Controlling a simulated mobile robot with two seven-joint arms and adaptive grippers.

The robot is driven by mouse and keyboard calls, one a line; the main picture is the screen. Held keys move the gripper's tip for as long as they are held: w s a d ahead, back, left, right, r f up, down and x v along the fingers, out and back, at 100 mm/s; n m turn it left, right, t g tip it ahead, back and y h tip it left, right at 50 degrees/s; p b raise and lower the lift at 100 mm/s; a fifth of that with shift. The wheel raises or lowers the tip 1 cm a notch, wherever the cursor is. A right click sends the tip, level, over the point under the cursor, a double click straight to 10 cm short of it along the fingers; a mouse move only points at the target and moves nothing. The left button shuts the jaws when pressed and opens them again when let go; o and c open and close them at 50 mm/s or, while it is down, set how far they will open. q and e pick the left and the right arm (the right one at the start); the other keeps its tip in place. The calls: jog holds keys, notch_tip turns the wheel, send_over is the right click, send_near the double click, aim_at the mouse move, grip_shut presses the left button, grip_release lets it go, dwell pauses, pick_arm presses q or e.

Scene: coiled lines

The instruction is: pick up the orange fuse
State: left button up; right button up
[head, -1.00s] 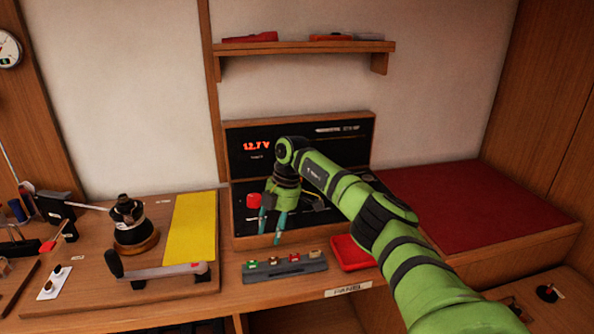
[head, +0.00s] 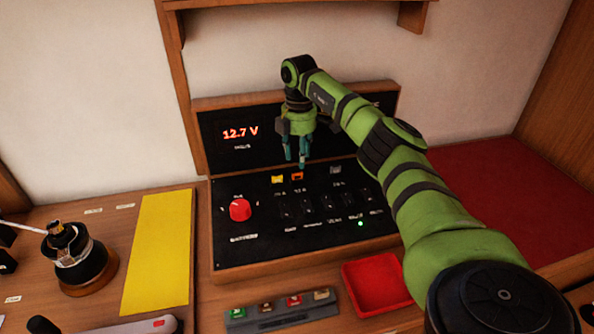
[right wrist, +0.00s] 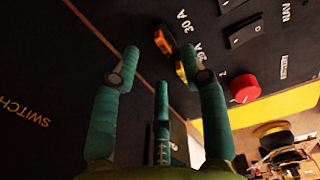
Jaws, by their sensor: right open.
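The orange fuse (head: 297,176) sits in the black switch panel (head: 255,255), just right of a yellow fuse (head: 277,180). My right gripper (head: 296,160) is open and empty, its fingers pointing down, and shows just above the orange fuse in the head view. In the right wrist view, the orange fuse (right wrist: 162,41) lies beside the "30 A" label, beyond the fingertips of my right gripper (right wrist: 155,65). The yellow fuse (right wrist: 181,72) is partly hidden behind a finger there. No contact with the fuse is visible. My left gripper is out of view.
A red knob (head: 239,209) and several switches stand on the panel. In front are a fuse rack (head: 280,318) with several fuses and a red tray (head: 376,285). A yellow mat (head: 160,250) lies at the left. A shelf (head: 300,3) overhangs the back.

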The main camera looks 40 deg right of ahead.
aim_at(297, 177)
jog(key=shift+a+f+p, duration=0.15)
jog(key=shift+f+p, duration=0.2)
jog(key=shift+f, duration=0.2)
jog(key=shift+a+f+p, duration=0.15)
jog(key=shift+f+p, duration=0.2)
jog(key=shift+f, duration=0.2)
jog(key=f, duration=0.2)
jog(key=shift+w+d+f, duration=0.15)
jog(key=shift+w+f, duration=0.1)
jog(key=shift+f, duration=0.25)
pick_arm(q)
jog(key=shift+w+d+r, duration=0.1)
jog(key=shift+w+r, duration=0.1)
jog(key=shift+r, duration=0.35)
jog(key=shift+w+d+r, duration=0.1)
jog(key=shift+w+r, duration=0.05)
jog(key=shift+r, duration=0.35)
pick_arm(e)
jog(key=c, duration=0.8)
